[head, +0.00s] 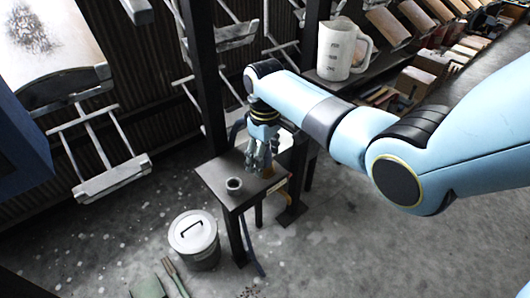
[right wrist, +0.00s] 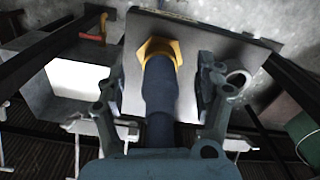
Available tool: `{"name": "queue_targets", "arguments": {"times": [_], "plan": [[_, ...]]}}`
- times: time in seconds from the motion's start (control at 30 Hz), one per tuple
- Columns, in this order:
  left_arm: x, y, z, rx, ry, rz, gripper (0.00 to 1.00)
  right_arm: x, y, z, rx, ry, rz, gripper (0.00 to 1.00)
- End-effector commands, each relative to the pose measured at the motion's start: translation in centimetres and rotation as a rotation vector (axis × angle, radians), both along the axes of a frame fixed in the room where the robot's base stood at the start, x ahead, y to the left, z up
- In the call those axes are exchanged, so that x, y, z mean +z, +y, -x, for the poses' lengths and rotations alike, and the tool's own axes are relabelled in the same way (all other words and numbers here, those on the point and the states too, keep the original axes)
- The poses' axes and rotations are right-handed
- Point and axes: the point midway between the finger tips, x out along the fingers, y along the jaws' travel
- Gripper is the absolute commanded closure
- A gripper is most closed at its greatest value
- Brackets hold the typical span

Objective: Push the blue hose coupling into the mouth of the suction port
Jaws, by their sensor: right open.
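My right gripper (head: 258,168) is over a small dark table, its fingers pointing down. In the right wrist view my right gripper (right wrist: 160,82) is open, one finger on each side of the dark blue hose coupling (right wrist: 160,92). The coupling has a brass hexagonal collar (right wrist: 158,47) at its far end, against the grey tabletop. My left gripper is out of view.
The small table (head: 215,177) has bare top around the ring. A lidded white bucket (head: 194,240) stands on the floor at its front left. A white jug (head: 343,50) stands on a shelf behind my right arm. Hanger frames (head: 100,150) hang at the left.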

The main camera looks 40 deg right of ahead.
Motion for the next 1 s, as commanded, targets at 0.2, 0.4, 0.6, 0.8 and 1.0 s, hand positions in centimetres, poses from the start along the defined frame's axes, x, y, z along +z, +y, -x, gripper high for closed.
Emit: {"name": "queue_targets", "arguments": {"times": [0.2, 0.4, 0.6, 0.8, 1.0], "plan": [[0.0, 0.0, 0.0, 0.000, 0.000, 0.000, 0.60, 2.5, 0.0, -0.1, 0.001, -0.004, 0.001, 0.29], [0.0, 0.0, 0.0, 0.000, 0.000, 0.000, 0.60, 7.1, 0.0, -0.1, 0.000, -0.005, 0.001, 0.29], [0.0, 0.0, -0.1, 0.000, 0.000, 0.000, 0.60, 10.7, 0.0, -0.1, 0.000, -0.003, 0.000, 0.29], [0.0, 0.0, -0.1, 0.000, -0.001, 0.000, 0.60, 11.9, 0.0, 0.0, 0.000, 0.000, 0.000, 0.29], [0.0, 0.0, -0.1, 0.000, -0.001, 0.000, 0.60, 12.0, 0.0, 0.0, 0.000, 0.000, 0.000, 0.29]]}}
